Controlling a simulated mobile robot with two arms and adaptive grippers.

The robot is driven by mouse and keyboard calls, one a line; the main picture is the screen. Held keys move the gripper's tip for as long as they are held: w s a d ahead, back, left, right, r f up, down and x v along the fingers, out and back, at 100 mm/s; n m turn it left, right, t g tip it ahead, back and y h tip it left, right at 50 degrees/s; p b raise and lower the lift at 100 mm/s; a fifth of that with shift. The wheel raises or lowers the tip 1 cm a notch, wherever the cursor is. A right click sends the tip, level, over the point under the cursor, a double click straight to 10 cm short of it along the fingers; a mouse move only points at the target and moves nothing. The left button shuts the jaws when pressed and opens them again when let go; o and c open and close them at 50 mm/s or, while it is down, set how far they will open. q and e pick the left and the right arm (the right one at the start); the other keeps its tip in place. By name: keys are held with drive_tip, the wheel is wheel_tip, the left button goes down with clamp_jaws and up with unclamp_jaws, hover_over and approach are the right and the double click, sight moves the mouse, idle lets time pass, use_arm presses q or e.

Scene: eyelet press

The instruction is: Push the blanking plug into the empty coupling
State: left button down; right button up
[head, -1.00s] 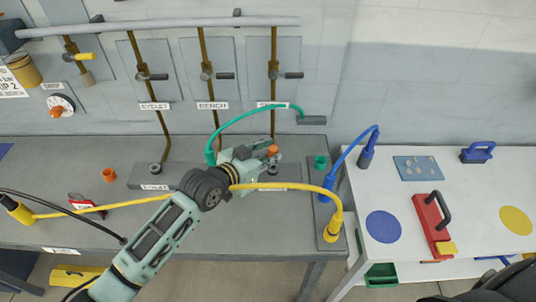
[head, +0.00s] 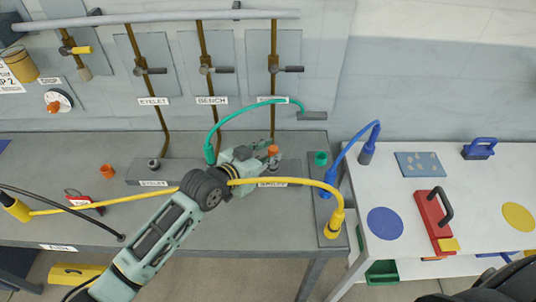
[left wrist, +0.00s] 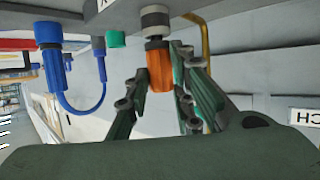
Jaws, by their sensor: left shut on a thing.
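The orange blanking plug (head: 272,150) is held in my left gripper (head: 262,157) at the bench's right part. In the left wrist view the plug (left wrist: 160,70) is between the two fingers (left wrist: 158,78). Its dark end points at a grey metal coupling (left wrist: 155,20) and looks in line with it. Whether the end is touching or inside the coupling I cannot tell. In the head view my gripper mostly hides that coupling. My right gripper is not in view.
Another grey coupling (head: 154,164) stands on the left block, with an orange cap (head: 108,172) beside it. A green hose (head: 213,130) arches behind my gripper. A blue hose (head: 350,146) is to the right.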

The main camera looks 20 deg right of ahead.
use_arm(q)
drive_tip(key=shift+f, duration=0.35)
drive_tip(key=c, duration=1.4)
unclamp_jaws()
drive_tip(key=shift+c, duration=0.2)
wheel_tip(320, 180, up, 5)
drive_tip(key=p, duration=0.4)
drive_tip(key=shift+r, duration=0.1)
drive_tip(key=shift+s, duration=0.1)
